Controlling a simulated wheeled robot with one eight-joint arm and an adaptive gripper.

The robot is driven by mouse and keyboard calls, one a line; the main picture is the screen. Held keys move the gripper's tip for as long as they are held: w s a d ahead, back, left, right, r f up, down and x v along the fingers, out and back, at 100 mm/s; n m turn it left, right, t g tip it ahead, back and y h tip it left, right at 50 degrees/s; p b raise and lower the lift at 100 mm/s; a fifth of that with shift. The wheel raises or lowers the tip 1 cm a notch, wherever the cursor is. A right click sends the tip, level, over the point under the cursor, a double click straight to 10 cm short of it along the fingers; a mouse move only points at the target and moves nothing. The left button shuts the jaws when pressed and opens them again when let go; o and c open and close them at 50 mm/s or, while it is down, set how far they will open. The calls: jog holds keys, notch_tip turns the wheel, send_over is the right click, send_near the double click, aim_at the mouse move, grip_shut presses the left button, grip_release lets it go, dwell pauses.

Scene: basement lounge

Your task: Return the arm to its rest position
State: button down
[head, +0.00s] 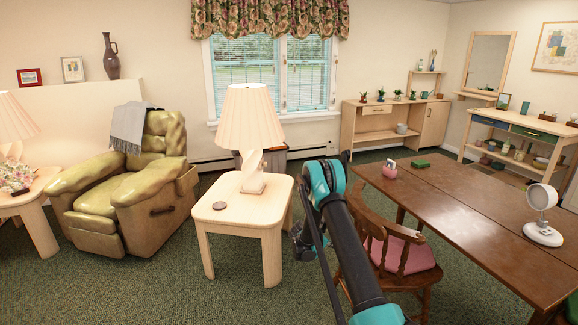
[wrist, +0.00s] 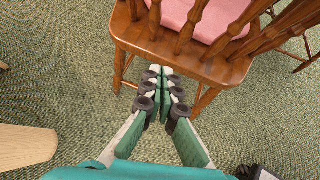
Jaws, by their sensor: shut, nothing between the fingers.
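My arm (head: 350,240) reaches forward from the bottom of the head view, black with teal joints. It passes between the pale side table and the wooden chair. In the wrist view my gripper (wrist: 160,72) is shut, its fingertips together and nothing between them. It points toward the brown wooden chair (wrist: 185,60) with a pink seat cushion. I cannot tell whether the fingertips touch the chair or are apart from it. In the head view the gripper's fingers are mostly hidden behind the arm.
The pale side table (head: 240,222), with a lamp (head: 247,125) and a small dark disc (head: 219,206), stands just left of my arm. The chair (head: 405,255) and a long brown table (head: 470,205) stand to the right. Green carpet (head: 130,285) lies open at front left.

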jog(key=w+r+n+t, duration=0.3)
jog(key=r+n+t, duration=0.15)
jog(key=r, duration=0.95)
jog(key=w+r+n+t, duration=0.3)
jog(key=r+n+t, duration=0.15)
jog(key=r, duration=0.95)
jog(key=s+a+r+n+t+y, duration=0.3)
jog(key=s+a+r+n+y, duration=0.15)
jog(key=r+n, duration=0.45)
jog(key=s+a+r+n+t+y, duration=0.25)
jog(key=a+r+n+y, duration=0.3)
jog(key=r+n, duration=0.35)
jog(key=s+a+f+n+g+y, duration=0.2)
jog(key=s+a+f+n+g, duration=0.1)
jog(key=s+n, duration=0.5)
jog(key=s+a+f+n+g+y, duration=0.2)
jog(key=s+f+n+g, duration=0.3)
jog(key=s, duration=0.4)
jog(key=s+d+f+n+g+h, duration=0.1)
jog(key=s+d+f+n+g, duration=0.1)
jog(key=s, duration=0.7)
jog(key=s+d+f+n+g+h, duration=0.2)
jog(key=s+f, duration=0.4)
jog(key=s, duration=0.3)
jog(key=s+d+f+n+g+h, duration=0.1)
jog(key=s+d+f+n, duration=0.3)
jog(key=s, duration=0.6)
jog(key=shift+d+f+n+g+h, duration=0.35)
jog(key=shift+f+n+g, duration=0.15)
jog(key=shift+g, duration=0.35)
